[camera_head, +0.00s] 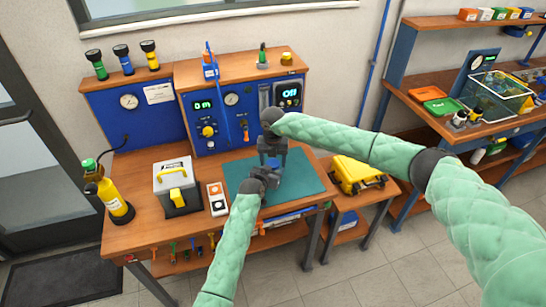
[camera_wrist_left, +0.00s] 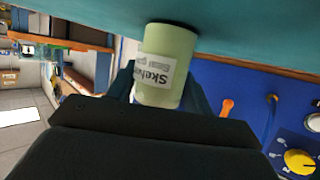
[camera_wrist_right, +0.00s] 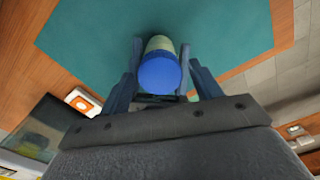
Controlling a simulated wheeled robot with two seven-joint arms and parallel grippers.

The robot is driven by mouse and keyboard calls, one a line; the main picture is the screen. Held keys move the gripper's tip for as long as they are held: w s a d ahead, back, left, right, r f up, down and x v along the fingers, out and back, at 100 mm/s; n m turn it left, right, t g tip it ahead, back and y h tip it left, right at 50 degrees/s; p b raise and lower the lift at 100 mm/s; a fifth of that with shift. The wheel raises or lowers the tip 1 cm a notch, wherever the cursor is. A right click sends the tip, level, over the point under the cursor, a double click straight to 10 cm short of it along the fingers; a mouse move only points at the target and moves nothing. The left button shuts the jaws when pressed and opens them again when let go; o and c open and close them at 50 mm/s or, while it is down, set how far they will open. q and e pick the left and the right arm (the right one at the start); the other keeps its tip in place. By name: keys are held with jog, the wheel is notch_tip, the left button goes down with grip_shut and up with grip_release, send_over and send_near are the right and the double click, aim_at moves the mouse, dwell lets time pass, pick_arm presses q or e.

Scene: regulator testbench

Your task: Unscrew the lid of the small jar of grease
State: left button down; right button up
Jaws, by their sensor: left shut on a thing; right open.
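The small grease jar shows in the left wrist view as a pale green cylinder (camera_wrist_left: 168,55) with a white label, its base end close to the teal mat. Its blue lid (camera_wrist_right: 160,74) faces my right wrist camera. My left gripper (camera_wrist_left: 163,92) is shut on the jar's body from the side. My right gripper (camera_wrist_right: 161,62) is open, pointing down over the jar, with a finger on each side of the lid. Contact with the lid cannot be told. In the head view, my left gripper (camera_head: 267,174) and right gripper (camera_head: 273,150) meet and mostly hide the jar.
The teal mat (camera_head: 305,180) lies on the wooden bench. A blue regulator panel (camera_head: 218,132) stands behind. A grey case with yellow handle (camera_head: 174,180), a white button box (camera_head: 217,198) and a yellow cylinder (camera_head: 112,198) stand left. A yellow case (camera_head: 357,172) is right.

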jog(key=shift+c, duration=0.2)
jog(key=c, duration=0.9)
jog(key=shift+n, duration=1.8)
jog(key=shift+c, duration=0.2)
jog(key=o, duration=1.1)
